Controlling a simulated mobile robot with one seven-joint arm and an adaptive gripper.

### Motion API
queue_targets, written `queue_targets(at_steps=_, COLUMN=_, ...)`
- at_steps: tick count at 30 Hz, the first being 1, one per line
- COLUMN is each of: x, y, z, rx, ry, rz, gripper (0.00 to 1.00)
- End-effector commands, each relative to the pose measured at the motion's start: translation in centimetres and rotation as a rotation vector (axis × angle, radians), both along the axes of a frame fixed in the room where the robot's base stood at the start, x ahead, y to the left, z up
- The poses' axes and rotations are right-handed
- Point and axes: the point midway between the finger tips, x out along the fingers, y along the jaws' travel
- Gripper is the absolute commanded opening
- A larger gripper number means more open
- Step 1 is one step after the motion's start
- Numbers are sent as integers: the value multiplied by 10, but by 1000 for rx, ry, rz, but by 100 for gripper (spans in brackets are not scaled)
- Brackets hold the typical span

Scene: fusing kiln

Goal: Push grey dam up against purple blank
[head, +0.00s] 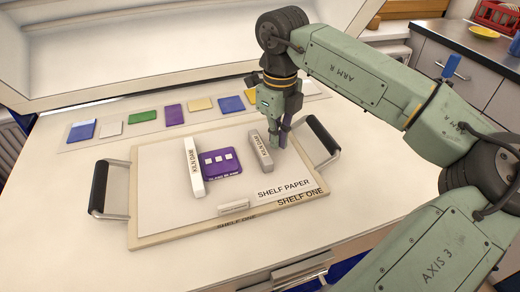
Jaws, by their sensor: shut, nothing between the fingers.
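The purple blank (222,172) lies flat on the shelf, with several small white squares on it. The grey dam (259,151), a narrow upright bar, stands to the right of the blank, with a gap of bare shelf paper between them. My gripper (283,143) is shut and empty, pointing down just right of the grey dam. Its fingertips are low, close to the dam's right side; I cannot tell whether they touch it. A white kiln dam (195,172) stands along the blank's left edge, touching or nearly so.
The shelf (165,238) is covered with shelf paper (165,205) and has dark handles at left (99,186) and right (324,134). A small pale block (233,207) lies near its front. Behind it, a strip holds several coloured pieces, including a green one (143,117).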

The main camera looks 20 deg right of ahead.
Motion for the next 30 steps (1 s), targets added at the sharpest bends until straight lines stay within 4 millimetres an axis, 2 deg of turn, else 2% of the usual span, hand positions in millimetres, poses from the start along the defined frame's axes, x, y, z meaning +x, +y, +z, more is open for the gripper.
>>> queue_targets(at_steps=30, x=0, y=0, z=-16, rx=0, ry=0, rz=0, gripper=0)
